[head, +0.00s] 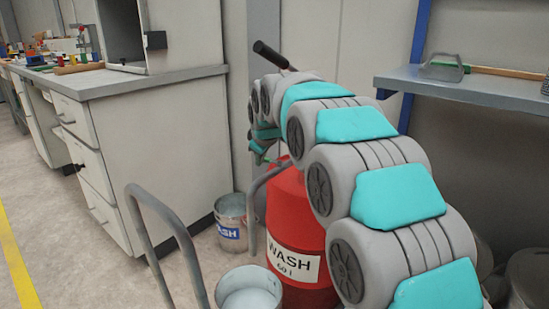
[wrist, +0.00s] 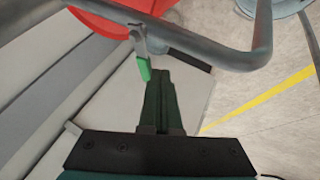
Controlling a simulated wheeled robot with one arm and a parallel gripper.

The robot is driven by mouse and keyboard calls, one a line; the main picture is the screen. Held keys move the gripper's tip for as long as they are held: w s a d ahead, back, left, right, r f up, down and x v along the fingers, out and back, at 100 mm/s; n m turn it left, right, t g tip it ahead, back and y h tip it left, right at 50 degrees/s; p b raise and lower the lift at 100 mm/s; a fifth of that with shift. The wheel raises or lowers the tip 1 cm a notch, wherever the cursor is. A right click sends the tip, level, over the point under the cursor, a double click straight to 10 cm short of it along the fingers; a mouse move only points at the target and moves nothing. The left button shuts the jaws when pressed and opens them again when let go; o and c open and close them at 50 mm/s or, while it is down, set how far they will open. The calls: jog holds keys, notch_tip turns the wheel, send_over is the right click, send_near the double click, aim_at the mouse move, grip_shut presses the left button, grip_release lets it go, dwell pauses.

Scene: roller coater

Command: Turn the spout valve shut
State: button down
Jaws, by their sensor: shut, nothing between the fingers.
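A red drum (head: 297,215) labelled WASH stands beside the cabinet, and part of it shows at the top of the wrist view (wrist: 105,22). A grey bent tube (wrist: 225,55) runs across the wrist view in front of the drum. A short lever with a green grip (wrist: 144,68), seemingly the spout valve handle, hangs across the tube. My gripper (wrist: 158,74) is shut, its dark green fingers just right of the green grip; I cannot tell whether they touch. In the head view my gripper (head: 262,155) is small and partly hidden beside the drum top.
A labelled bucket (head: 231,206) stands by the cabinet (head: 160,130). Another bucket (head: 222,298) stands in front of the drum. A grey curved rail (head: 150,215) rises at the lower left. A shelf (head: 450,85) is at right. The floor at left is clear.

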jog(key=shift+w, duration=0.55)
jog(key=shift+s, duration=0.15)
jog(key=s+r+b, duration=0.1)
jog(key=s+r, duration=0.7)
jog(key=s, duration=0.2)
jog(key=s+d+f+m+g+h, duration=0.1)
jog(key=s+d+f+m+g, duration=0.15)
jog(key=s+d+f, duration=0.55)
jog(key=s+d+f+m+g+h, duration=0.15)
jog(key=s+d+f+m, duration=0.35)
jog(key=s, duration=0.6)
jog(key=s+d+f+m+g, duration=0.2)
jog(key=s+d+f, duration=0.2)
jog(key=s+d, duration=0.45)
jog(key=s+d+f+m+g, duration=0.1)
jog(key=s+f, duration=0.2)
jog(key=s, duration=0.4)
jog(key=s+d+f+m+g+p, duration=0.1)
jog(key=s+f+m, duration=0.1)
jog(key=s, duration=0.6)
jog(key=shift+d+f+g, duration=0.35)
jog(key=shift+f+g, duration=0.05)
jog(key=shift+f, duration=0.15)
